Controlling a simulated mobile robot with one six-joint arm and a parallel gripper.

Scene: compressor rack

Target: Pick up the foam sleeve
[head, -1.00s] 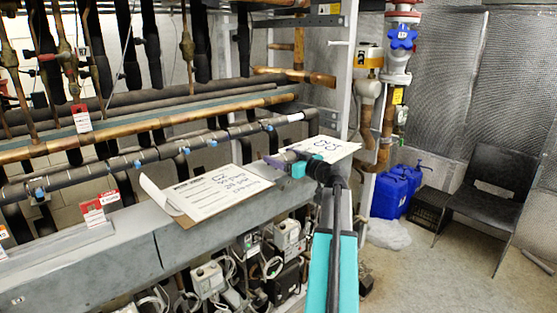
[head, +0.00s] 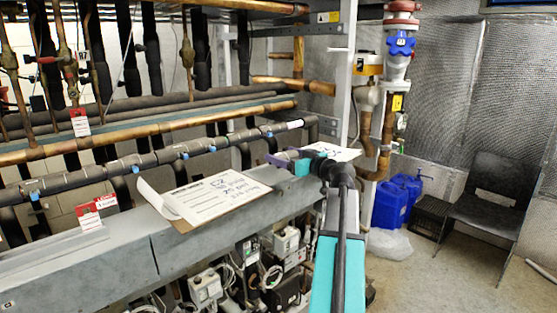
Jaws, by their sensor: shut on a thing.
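My gripper (head: 290,158), with teal and purple parts, is in the head view just above the grey beam. It lies between the clipboard and a second white sheet. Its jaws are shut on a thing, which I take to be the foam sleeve. The held thing is too small and too hidden by the gripper to make out its shape or ends.
A clipboard with papers (head: 203,201) lies on the grey beam (head: 110,265). A second white sheet (head: 340,153) is behind my gripper. Dark and copper pipes run behind. Blue jugs (head: 393,200) and a black chair (head: 485,205) stand right, with open floor around.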

